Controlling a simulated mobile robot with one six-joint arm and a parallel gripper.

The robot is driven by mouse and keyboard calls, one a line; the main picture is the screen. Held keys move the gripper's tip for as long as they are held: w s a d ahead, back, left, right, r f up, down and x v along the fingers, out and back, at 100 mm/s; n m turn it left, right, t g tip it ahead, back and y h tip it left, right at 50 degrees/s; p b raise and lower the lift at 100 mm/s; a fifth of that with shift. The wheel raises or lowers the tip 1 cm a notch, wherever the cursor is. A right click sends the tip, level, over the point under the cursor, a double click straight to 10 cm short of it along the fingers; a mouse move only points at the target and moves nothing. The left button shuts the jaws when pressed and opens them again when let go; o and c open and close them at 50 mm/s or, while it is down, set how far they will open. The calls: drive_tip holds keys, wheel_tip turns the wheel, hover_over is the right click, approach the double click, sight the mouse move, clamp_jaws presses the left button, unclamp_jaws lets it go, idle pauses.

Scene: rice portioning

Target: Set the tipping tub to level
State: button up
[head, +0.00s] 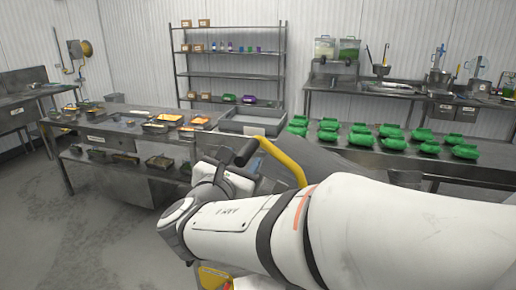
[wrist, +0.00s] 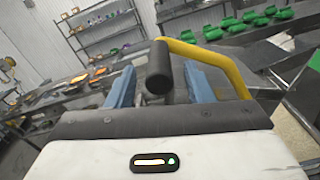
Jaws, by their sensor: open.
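A yellow curved bar (head: 287,160) with a black grip (head: 246,152) at its end stands just beyond my arm in the head view. It looks like the handle of the tipping tub. In the wrist view the yellow bar (wrist: 215,60) arches from the right to the black grip (wrist: 158,68). My gripper (wrist: 160,85) is open, with one blue finger on each side of the grip, and a gap shows on both sides. A grey sloping surface (head: 318,160) behind the bar may be the tub. My arm hides much of it, and I cannot tell its tilt.
A steel table (head: 110,128) with trays is at the left, with a grey bin (head: 255,122) at its right end. Several green containers (head: 395,143) stand on a long bench at the right. A shelf rack (head: 230,70) is at the back. Floor at the left is clear.

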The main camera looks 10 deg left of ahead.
sight(247, 154)
drive_tip(key=shift+w+d+p, duration=0.2)
drive_tip(key=shift+w+p, duration=0.2)
drive_tip(key=shift+w, duration=1.55)
clamp_jaws()
drive_tip(key=shift+f, duration=0.1)
